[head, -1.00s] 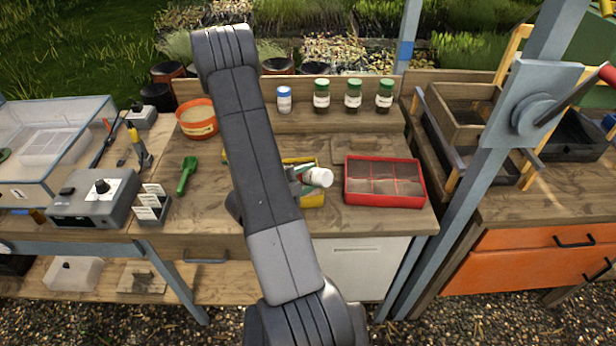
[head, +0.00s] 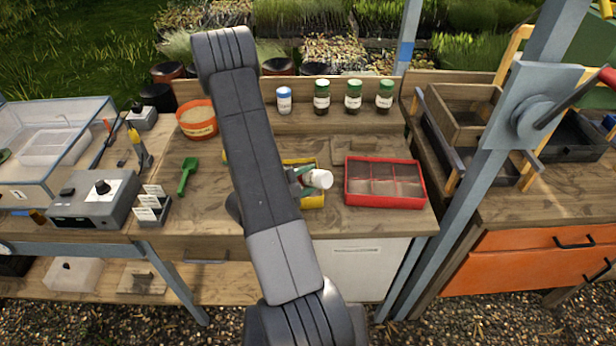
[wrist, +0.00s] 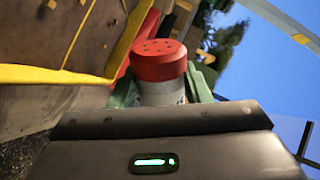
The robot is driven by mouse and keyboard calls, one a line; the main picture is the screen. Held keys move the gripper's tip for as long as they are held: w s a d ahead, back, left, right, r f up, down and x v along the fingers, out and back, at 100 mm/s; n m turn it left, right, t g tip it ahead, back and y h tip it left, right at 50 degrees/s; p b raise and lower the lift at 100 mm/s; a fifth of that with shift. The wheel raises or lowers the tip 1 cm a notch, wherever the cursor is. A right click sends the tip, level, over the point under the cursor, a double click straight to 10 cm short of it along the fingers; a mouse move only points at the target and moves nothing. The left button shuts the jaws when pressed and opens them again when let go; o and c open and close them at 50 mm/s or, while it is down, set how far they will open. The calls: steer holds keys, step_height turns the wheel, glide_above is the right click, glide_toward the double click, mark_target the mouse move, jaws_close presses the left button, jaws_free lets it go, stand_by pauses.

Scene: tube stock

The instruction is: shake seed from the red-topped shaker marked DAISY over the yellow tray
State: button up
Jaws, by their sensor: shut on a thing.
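My gripper (wrist: 162,92) is shut on a shaker with a red, holed top (wrist: 158,60), gripped between green fingers in the wrist view. In the head view the shaker's pale end (head: 319,179) points toward the camera; the shaker looks tipped over, and its top is hidden there. A DAISY marking cannot be read. The yellow tray (head: 314,202) lies on the bench below the shaker, mostly hidden behind my arm. Its yellow rim (wrist: 50,75) shows at left in the wrist view. No falling seed can be made out.
A red sectioned tray (head: 385,205) lies just right. Several shakers stand at the back: one blue-topped (head: 284,100), the others green-topped (head: 353,97). An orange-rimmed tub (head: 197,120) and green scoop (head: 188,175) lie left. A grey post (head: 455,200) rises at right.

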mark_target(308, 174)
steer(key=shift+r, duration=0.2)
step_height(308, 174, up, 3)
steer(key=shift+p, duration=1.2)
steer(key=shift+f, duration=0.1)
